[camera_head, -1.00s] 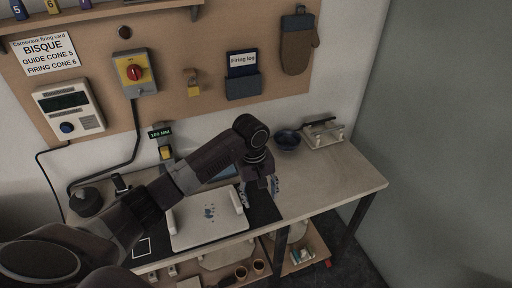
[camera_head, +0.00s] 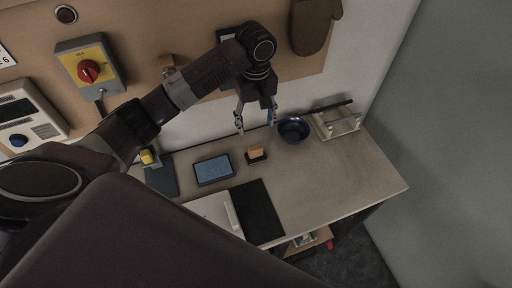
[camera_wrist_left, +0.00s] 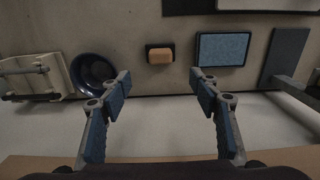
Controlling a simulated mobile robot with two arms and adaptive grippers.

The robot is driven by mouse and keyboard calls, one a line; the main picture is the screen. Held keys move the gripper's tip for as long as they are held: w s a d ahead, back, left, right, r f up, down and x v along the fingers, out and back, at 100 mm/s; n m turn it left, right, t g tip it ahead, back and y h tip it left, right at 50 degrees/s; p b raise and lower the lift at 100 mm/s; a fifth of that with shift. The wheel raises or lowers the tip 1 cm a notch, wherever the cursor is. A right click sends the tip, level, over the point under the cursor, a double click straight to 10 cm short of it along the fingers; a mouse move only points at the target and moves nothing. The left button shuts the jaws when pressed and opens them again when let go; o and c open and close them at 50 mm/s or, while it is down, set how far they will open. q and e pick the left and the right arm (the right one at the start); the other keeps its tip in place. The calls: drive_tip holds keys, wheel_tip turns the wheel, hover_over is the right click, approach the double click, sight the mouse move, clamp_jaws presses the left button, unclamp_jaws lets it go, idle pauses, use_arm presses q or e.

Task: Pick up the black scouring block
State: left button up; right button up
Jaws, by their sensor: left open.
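My left gripper (camera_head: 255,124) is open and empty, above the back part of the worktable. In the left wrist view its spread fingers (camera_wrist_left: 160,86) have nothing between them. A small tan block (camera_head: 257,151) sits on a dark base (camera_head: 256,160) just beyond the fingertips. The tan block (camera_wrist_left: 160,56) and its dark rim (camera_wrist_left: 148,47) also show in the left wrist view, ahead of the gap between the fingers. I cannot tell whether this dark piece is the black scouring block; no other clear candidate shows. My right gripper is not in view.
A blue-topped tray (camera_head: 213,170) lies left of the tan block, and a dark slab (camera_head: 161,178) farther left. A dark blue bowl (camera_head: 293,130) and a pale stand (camera_head: 338,121) are to the right. A black mat (camera_head: 257,212) lies in front. The table's right part is clear.

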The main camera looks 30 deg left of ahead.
use_arm(q)
hover_over(255, 147)
drive_tip(key=f, duration=0.5)
drive_tip(key=shift+s+f+p, duration=0.2)
drive_tip(key=shift+f+p, duration=0.2)
wheel_tip(255, 147, down, 3)
drive_tip(key=shift+w+d+r, duration=0.1)
drive_tip(key=shift+w+r, duration=0.05)
drive_tip(key=shift+r, duration=0.05)
drive_tip(key=shift+f, duration=0.25)
wheel_tip(255, 147, down, 4)
drive_tip(key=shift+r+p, duration=0.25)
drive_tip(key=shift+p, duration=0.25)
drive_tip(key=shift+f, duration=0.5)
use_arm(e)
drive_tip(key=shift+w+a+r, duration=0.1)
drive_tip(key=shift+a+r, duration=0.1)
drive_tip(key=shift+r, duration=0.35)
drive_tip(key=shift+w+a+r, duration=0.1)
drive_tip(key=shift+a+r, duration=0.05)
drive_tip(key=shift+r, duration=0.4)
use_arm(q)
drive_tip(key=shift+c, duration=1.3)
drive_tip(key=c, duration=1)
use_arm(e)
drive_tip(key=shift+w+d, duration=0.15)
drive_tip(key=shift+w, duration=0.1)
